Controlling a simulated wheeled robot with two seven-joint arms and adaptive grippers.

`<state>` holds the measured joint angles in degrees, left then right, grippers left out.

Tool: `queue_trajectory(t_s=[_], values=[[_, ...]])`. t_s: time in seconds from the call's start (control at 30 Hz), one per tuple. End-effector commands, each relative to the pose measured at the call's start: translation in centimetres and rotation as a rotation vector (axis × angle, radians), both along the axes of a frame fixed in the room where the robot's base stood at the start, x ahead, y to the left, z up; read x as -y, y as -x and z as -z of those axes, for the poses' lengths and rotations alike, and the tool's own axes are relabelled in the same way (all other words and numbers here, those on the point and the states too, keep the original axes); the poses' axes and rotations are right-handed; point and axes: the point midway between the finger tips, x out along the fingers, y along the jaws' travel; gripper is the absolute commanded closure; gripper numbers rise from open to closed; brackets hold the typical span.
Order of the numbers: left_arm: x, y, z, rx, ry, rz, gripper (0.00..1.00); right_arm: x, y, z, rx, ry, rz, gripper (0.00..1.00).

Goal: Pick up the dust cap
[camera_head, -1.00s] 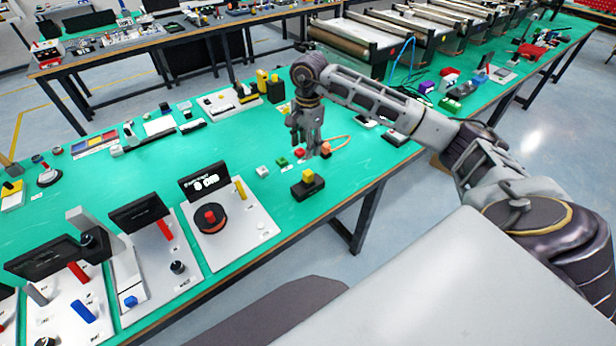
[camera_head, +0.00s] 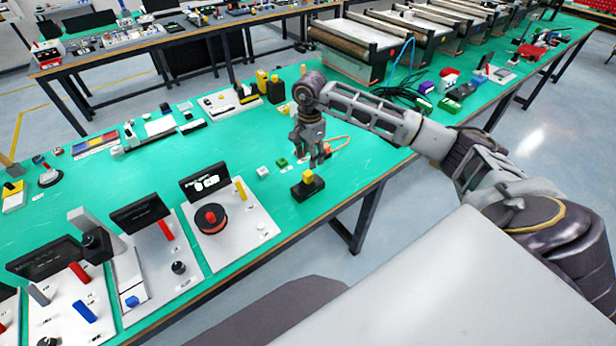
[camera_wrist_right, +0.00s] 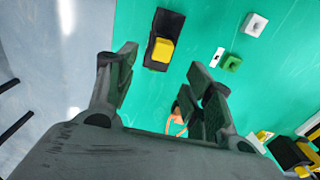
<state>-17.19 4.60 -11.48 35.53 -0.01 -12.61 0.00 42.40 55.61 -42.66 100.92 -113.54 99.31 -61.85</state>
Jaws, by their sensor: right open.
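No piece is clearly marked as the dust cap. A small yellow block-like piece (camera_head: 308,176) sits on a black base (camera_head: 309,191) near the green table's front edge. In the right wrist view the yellow piece (camera_wrist_right: 162,50) and its black base (camera_wrist_right: 166,22) lie ahead of the fingertips, near the left finger. My right gripper (camera_head: 316,160) is open and empty, pointing down just behind and above the yellow piece. It also shows in the right wrist view (camera_wrist_right: 165,80), with both fingers apart. My left gripper is not in view.
A white cube (camera_head: 263,172) and a green piece (camera_head: 281,161) lie left of the gripper. An orange cord loop (camera_head: 338,141) lies behind it.

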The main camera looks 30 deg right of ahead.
Motion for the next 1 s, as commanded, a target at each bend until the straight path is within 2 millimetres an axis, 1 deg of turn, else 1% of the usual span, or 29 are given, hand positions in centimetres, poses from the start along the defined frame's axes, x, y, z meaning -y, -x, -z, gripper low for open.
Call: queue_trajectory(t_s=[0.1, 0.3, 0.43, 0.77, 0.87, 1.0], values=[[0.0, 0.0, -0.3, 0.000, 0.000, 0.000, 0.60, -0.1, 0.1, 1.6, -0.003, -0.002, 0.000, 0.48], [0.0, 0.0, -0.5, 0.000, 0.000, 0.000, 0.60, -0.1, 0.0, 3.4, -0.001, -0.002, 0.001, 0.48], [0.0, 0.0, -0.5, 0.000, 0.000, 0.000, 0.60, -0.1, 0.0, 3.8, 0.001, -0.001, 0.000, 0.48], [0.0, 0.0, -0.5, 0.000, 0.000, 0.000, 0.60, -0.1, 0.0, 3.9, 0.001, -0.001, 0.000, 0.48], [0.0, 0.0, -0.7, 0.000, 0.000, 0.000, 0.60, -0.2, 0.0, 4.2, 0.000, -0.001, 0.000, 0.48], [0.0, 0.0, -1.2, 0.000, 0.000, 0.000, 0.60, -0.3, -0.1, 5.3, -0.003, -0.003, -0.001, 0.48]])
